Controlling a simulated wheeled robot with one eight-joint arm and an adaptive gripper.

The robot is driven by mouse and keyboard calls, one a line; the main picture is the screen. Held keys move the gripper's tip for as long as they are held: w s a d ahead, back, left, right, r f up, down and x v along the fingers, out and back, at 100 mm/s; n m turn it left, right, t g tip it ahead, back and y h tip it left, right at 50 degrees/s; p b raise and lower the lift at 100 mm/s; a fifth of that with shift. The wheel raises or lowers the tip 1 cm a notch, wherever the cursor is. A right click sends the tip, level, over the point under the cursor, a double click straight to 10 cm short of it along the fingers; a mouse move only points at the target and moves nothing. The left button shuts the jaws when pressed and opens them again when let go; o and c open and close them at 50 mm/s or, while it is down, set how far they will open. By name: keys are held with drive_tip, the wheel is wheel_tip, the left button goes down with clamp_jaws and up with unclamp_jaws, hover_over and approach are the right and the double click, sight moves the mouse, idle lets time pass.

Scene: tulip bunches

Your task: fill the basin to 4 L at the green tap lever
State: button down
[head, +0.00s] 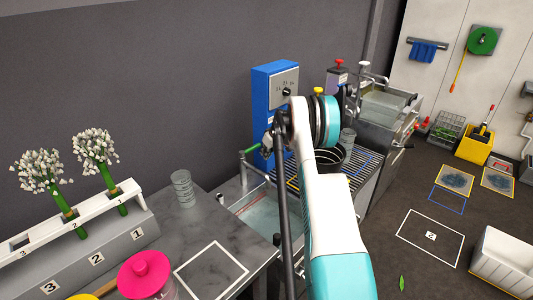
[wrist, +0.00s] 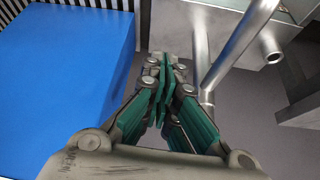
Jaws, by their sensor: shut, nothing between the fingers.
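The green tap lever (head: 249,150) sticks out on a grey tap post at the near left of the blue box. The basin (head: 232,195) lies below it, partly hidden behind my arm. A pale, greenish surface like water shows inside it; I cannot read a level. My gripper (head: 268,142) is beside the blue box, just right of the green lever, and is small and partly covered by my arm there. In the wrist view my gripper (wrist: 164,80) has its green-padded fingers together, with nothing between them. The green lever cannot be made out in that view.
The blue box (head: 270,85) with a dial stands close to my gripper and fills the left of the wrist view (wrist: 65,75). Steel pipes (wrist: 238,45) rise at its right. A ribbed clear cup (head: 183,188) and flower rack (head: 90,240) stand at left.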

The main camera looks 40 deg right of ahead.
drive_tip(key=p+v, duration=0.3)
drive_tip(key=v, duration=0.7)
drive_tip(key=shift+s, duration=0.3)
